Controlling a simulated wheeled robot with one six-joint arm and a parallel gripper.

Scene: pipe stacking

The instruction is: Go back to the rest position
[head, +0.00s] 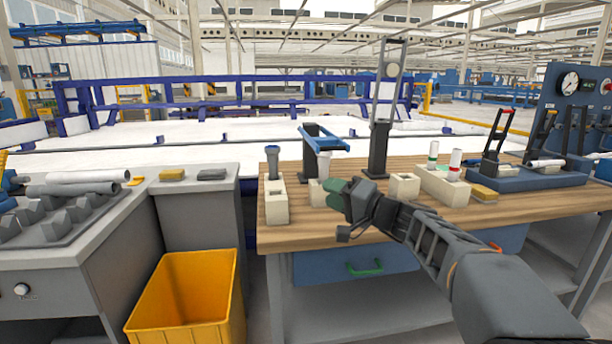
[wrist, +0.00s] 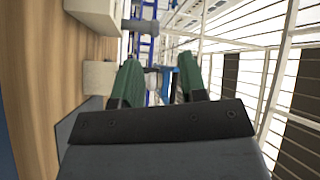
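My gripper (head: 338,192) is over the front of the wooden workbench (head: 505,207), pointing left. In the wrist view its two green fingers (wrist: 160,72) are apart with nothing between them. A cream block (head: 276,206) left of my gripper holds an upright grey pipe (head: 272,162). They also show in the wrist view as a block (wrist: 94,10) and pipe (wrist: 140,25). A second cream block (head: 316,194) is partly hidden behind the fingers. A white pipe (head: 323,166) stands near it. A third block (head: 404,186) is right of the gripper.
A long cream block (head: 440,187) holds two upright pipes with green and red bands. A black stand (head: 378,150) and a blue-topped press (head: 325,140) rise behind. A blue gauge panel (head: 575,100) is at right. A yellow bin (head: 187,295) stands on the floor at left.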

